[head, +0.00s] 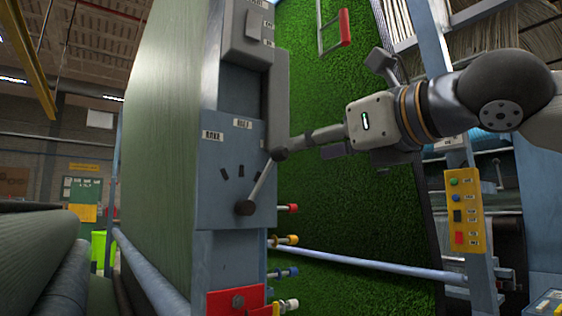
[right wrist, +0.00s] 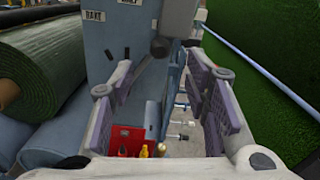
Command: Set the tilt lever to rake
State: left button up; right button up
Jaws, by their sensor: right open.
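The tilt lever (head: 262,182) is a thin metal rod on a blue-grey plate (head: 215,180). It leans up and right from a dark hub to a dark knob (head: 280,154). Short dark marks stand above the hub. A RAKE label (head: 212,135) is at the plate's upper left, with another label to its right. The lever points right, away from RAKE. My right gripper (head: 310,138) comes from the right, close to the knob. In the right wrist view its fingers (right wrist: 165,80) are apart, with the knob (right wrist: 160,47) between and above them; contact is unclear. My left gripper is not seen.
A green turf sheet (head: 370,220) hangs behind the lever post. Coloured knobs (head: 288,240) stick out below the plate, above a red box (head: 235,301). A blue rail (head: 370,262) crosses low, and a yellow button panel (head: 463,212) stands right. Turf rolls (right wrist: 45,65) lie left.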

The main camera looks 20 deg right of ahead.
aim_at(286, 152)
jog(key=x, duration=0.5)
jog(key=b+x, duration=0.1)
jog(key=x, duration=0.2)
jog(key=shift+w+f, duration=0.15)
jog(key=shift+f, duration=0.25)
jog(key=shift+w+a+r, duration=0.15)
jog(key=shift+w+a, duration=0.05)
jog(key=shift+w, duration=0.2)
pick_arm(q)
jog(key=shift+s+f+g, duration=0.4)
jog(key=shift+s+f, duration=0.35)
pick_arm(e)
jog(key=shift+s+r, duration=0.1)
jog(key=shift+r, duration=0.05)
grip_shut()
